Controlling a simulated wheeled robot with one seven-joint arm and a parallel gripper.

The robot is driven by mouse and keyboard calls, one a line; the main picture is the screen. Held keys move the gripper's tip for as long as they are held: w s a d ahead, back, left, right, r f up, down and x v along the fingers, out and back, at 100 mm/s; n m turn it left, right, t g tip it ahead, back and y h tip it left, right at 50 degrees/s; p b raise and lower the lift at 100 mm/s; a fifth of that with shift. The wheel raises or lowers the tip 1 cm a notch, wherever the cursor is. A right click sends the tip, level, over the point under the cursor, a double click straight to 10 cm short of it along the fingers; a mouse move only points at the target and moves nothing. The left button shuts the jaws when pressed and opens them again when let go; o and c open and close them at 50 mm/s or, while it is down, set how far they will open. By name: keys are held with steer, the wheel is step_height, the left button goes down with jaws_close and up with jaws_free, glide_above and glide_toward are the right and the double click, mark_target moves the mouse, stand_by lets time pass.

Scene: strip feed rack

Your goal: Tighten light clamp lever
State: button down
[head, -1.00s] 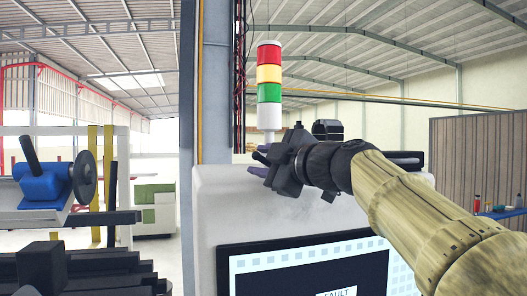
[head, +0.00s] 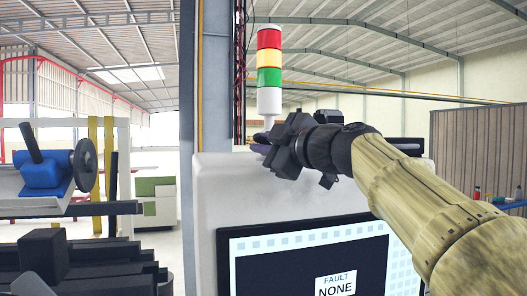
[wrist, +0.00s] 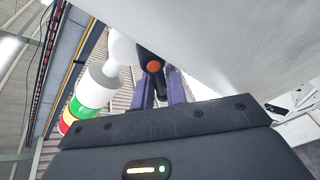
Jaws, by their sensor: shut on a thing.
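The light tower (head: 269,70), red over yellow over green on a white post, stands at the machine's top edge and also shows in the wrist view (wrist: 88,96). A dark clamp lever with an orange round end (wrist: 153,66) shows at the tower's base in the wrist view. My gripper (wrist: 159,82) has its purple fingers on either side of the lever and is shut on it. In the head view my gripper (head: 261,144) is at the tower's foot, its fingers mostly behind its own body. The lever cannot be made out there.
The white machine housing (head: 205,205) sits right under my gripper, with a screen (head: 300,262) reading "FAULT NONE". At left are a blue device (head: 42,172) with a black handle and a round wheel, and dark rails (head: 95,262). A brown partition (head: 480,150) stands at right.

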steer(key=m+b, duration=0.1)
steer(key=b, duration=0.1)
steer(key=m+b, duration=0.1)
steer(key=b, duration=0.1)
steer(key=shift+d+f+t+y, duration=0.1)
steer(key=shift+d+t+y, duration=0.1)
steer(key=shift+t+y, duration=0.15)
steer(key=m+b, duration=0.1)
steer(key=m+t+b, duration=0.1)
steer(key=m+b, duration=0.1)
steer(key=shift+w+d+r+b, duration=0.15)
steer(key=shift+d+r+b, duration=0.15)
steer(key=shift+b, duration=0.05)
steer(key=m, duration=0.1)
steer(key=m+t+b, duration=0.1)
steer(key=m, duration=0.1)
steer(key=d+m+t+b, duration=0.1)
steer(key=shift+w+r, duration=0.1)
steer(key=shift+r, duration=0.2)
steer(key=shift+w+d+r+m+t+h+b, duration=0.15)
steer(key=shift+m+t+h+b, duration=0.35)
steer(key=shift+m, duration=0.5)
steer(key=shift+s+d+r+m+t+h+b, duration=0.15)
steer(key=shift+m+h+b, duration=0.1)
steer(key=shift+m+h, duration=0.6)
steer(key=shift+w+f+m+y, duration=0.1)
steer(key=shift+m+y, duration=0.15)
steer(key=shift+y, duration=0.05)
